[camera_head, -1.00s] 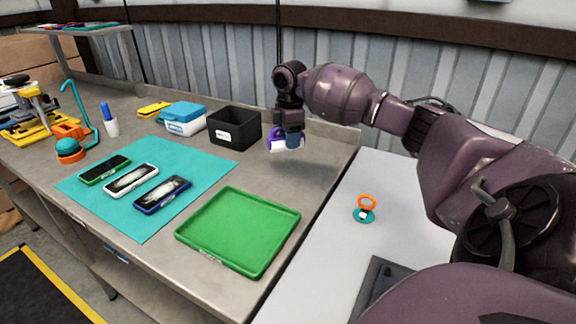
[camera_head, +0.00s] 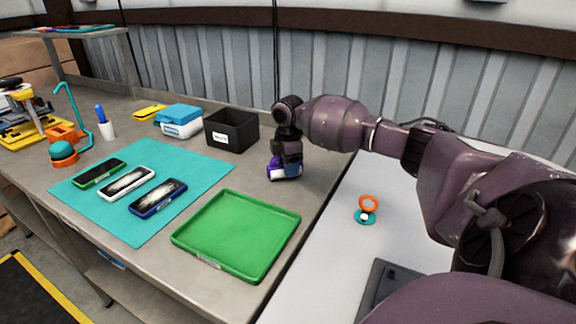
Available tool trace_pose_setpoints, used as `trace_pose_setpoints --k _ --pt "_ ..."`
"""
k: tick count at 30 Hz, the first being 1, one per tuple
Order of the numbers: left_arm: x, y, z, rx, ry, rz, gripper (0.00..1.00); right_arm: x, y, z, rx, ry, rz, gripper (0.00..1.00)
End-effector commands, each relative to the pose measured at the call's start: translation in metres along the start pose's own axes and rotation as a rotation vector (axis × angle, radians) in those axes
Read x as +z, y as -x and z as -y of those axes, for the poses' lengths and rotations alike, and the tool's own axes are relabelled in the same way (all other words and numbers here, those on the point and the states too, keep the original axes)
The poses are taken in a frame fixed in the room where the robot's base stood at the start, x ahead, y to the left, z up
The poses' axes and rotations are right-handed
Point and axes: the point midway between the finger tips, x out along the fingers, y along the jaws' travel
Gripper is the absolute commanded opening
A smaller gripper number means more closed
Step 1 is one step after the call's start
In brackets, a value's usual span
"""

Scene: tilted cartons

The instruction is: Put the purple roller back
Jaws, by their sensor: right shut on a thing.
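My right gripper (camera_head: 288,163) points down over the right back part of the metal workbench. It is shut on the purple roller (camera_head: 274,171), which shows purple and white at the fingertips. The fingers hide part of the roller. It is at or just above the bench top; I cannot tell if it touches. It is right of the black bin and behind the green tray. My left gripper is out of view.
The black bin (camera_head: 231,131) and a blue-lidded white box (camera_head: 181,121) stand at the back. The green tray (camera_head: 238,232) lies in front. Several phones lie on a teal mat (camera_head: 200,163). A white table (camera_head: 345,265) with an orange-and-teal item (camera_head: 367,208) is at right.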

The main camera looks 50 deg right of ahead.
Motion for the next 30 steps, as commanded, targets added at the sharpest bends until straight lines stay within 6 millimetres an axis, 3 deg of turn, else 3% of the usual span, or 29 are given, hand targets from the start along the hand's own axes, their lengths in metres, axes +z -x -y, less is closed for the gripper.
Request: trace_pose_setpoints --k 4,5,10,20,23,30 --pt "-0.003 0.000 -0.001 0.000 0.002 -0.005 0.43 0.000 -0.001 0.000 0.000 0.000 -0.001 0.21" --pt "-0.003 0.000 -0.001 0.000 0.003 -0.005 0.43 0.000 -0.002 0.000 0.000 0.000 -0.001 0.48" --pt "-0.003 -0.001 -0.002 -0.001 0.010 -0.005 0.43 0.000 -0.002 0.000 0.000 0.000 0.000 0.72" --pt "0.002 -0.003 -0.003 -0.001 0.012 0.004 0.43 0.000 0.001 0.000 0.001 0.000 0.001 0.72" --pt "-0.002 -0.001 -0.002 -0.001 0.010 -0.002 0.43 0.000 0.012 -0.001 0.003 -0.001 -0.001 0.72" --pt "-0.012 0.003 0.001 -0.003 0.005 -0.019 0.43 0.000 0.058 0.000 0.005 0.000 -0.003 0.72"
